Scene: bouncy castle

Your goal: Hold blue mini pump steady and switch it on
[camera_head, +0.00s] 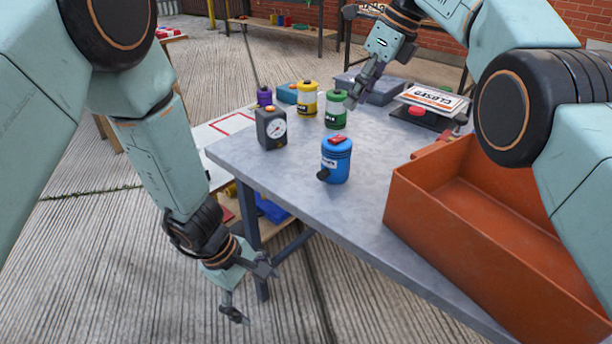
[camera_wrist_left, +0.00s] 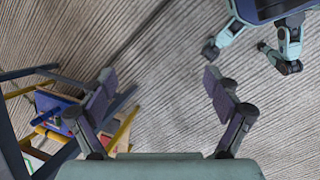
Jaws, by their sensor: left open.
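The blue mini pump (camera_head: 336,160) stands upright on the grey table (camera_head: 290,178), near its front edge. It has a red switch (camera_head: 337,140) on top and a dark nozzle at its lower left. My left gripper (camera_head: 255,294) hangs open and empty below table height, off the table's front-left edge. In the left wrist view its two fingers (camera_wrist_left: 160,84) are spread over the floor. My right gripper (camera_head: 356,92) points down over the table behind the blue pump, close to the green canister; its finger gap cannot be made out.
A dark gauge box (camera_head: 270,128), a yellow canister (camera_head: 307,100), a green canister (camera_head: 336,110) and a purple one (camera_head: 264,96) stand behind the pump. An orange open crate (camera_head: 440,215) fills the table's right.

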